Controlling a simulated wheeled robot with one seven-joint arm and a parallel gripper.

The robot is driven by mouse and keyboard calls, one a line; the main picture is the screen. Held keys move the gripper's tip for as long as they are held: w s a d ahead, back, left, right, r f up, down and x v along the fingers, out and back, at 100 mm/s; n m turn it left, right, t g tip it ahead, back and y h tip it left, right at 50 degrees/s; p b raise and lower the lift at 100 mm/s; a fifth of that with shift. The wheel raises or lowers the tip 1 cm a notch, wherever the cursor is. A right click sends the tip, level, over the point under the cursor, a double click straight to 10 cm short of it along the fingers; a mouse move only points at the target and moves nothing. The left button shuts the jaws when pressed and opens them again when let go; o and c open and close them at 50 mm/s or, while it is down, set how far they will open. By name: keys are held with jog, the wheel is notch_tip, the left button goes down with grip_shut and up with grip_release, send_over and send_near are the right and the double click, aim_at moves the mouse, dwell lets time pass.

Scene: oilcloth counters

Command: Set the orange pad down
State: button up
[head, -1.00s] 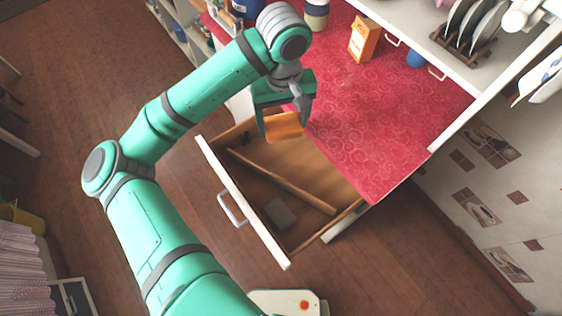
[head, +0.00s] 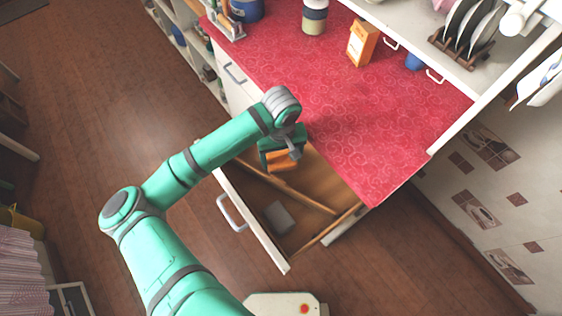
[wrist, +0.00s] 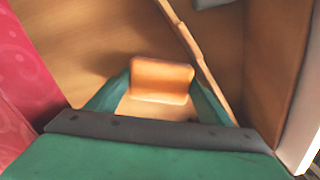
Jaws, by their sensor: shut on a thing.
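The orange pad (head: 283,161) is between the fingers of my gripper (head: 282,166), at the back part of the open drawer (head: 261,230). In the wrist view the pad (wrist: 161,80) sits upright between the two green fingers of my gripper (wrist: 160,98), which is shut on it. The drawer's wooden floor shows beyond the pad. I cannot tell whether the pad's lower edge touches the floor. A wooden divider (head: 305,197) runs along the drawer, to the right of the pad in the wrist view.
A grey block (head: 279,217) lies in the drawer's front part. The red counter (head: 400,125) is above the drawer, with an orange carton (head: 362,42) and a striped jar (head: 314,17) at its back. Much of the counter is clear.

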aim_at(281, 159)
jog(key=shift+f, duration=1.7)
jog(key=o, duration=0.8)
jog(key=shift+f, duration=0.15)
notch_tip(281, 159, up, 12)
jog(key=shift+r, duration=0.2)
jog(key=shift+a, duration=0.1)
